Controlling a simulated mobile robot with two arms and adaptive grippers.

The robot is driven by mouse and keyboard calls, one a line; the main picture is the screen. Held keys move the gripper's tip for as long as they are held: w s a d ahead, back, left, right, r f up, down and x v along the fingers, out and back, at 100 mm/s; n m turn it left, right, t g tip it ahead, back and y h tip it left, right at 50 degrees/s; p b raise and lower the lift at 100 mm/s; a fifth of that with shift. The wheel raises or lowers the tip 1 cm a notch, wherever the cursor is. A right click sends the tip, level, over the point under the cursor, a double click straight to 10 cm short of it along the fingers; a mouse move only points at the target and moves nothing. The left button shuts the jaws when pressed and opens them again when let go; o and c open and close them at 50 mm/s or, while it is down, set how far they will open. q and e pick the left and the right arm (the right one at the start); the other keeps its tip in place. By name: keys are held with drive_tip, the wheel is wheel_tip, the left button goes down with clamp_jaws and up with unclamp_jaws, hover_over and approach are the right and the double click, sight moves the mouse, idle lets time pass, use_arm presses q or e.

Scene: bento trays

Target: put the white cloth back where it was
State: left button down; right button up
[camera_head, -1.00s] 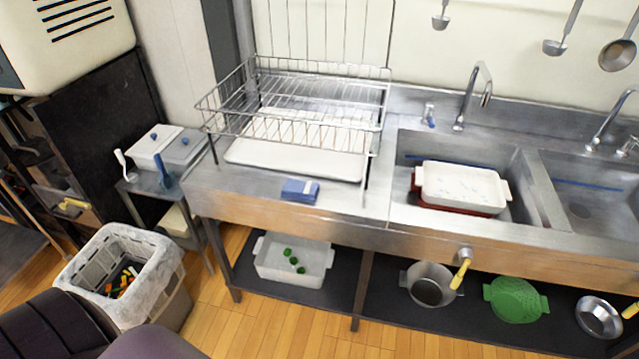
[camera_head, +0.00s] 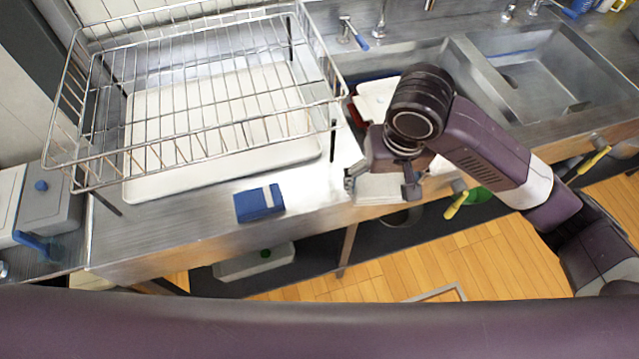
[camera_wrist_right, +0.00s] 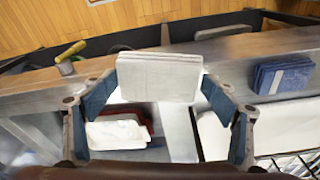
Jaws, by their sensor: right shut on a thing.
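The white cloth (camera_head: 380,188) is a folded pale stack that hangs from my right gripper (camera_head: 382,184) over the counter's front edge. In the right wrist view the cloth (camera_wrist_right: 158,77) sits between the two fingers of my right gripper (camera_wrist_right: 158,88), which is shut on it. A folded blue cloth with a white stripe (camera_head: 259,203) lies on the counter to the left of the gripper. It also shows in the right wrist view (camera_wrist_right: 283,75). My left gripper is not in view.
A wire dish rack (camera_head: 170,160) stands over a white drain tray (camera_head: 150,188) on the left. The steel counter (camera_head: 310,192) is bare beside the blue cloth. White and red trays (camera_head: 374,95) sit in the near sink. A faucet (camera_head: 380,25) stands behind.

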drive_tip(key=w+a+r+n+b, duration=0.15)
drive_tip(key=a+r, duration=0.35)
drive_tip(key=r, duration=0.5)
drive_tip(key=w+a+r+n+b, duration=0.1)
drive_tip(key=w+a+r, duration=0.2)
drive_tip(key=a+r, duration=0.55)
drive_tip(key=shift+y, duration=0.3)
drive_tip(key=d+f, duration=0.1)
drive_tip(key=f, duration=0.6)
drive_tip(key=f+p, duration=0.1)
drive_tip(key=f, duration=0.6)
drive_tip(key=d+f+p, duration=0.1)
drive_tip(key=f, duration=0.6)
drive_tip(key=shift+d, duration=0.3)
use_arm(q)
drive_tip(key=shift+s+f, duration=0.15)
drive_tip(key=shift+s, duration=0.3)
use_arm(e)
drive_tip(key=shift+f, duration=2.1)
drive_tip(key=o, duration=1)
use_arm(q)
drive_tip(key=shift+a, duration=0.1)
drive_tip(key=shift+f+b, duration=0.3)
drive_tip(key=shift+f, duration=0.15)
use_arm(e)
drive_tip(key=r, duration=0.4)
drive_tip(key=s+r, duration=0.1)
drive_tip(key=r, duration=0.7)
drive_tip(key=shift+s+d, duration=0.25)
drive_tip(key=shift+s, duration=0.15)
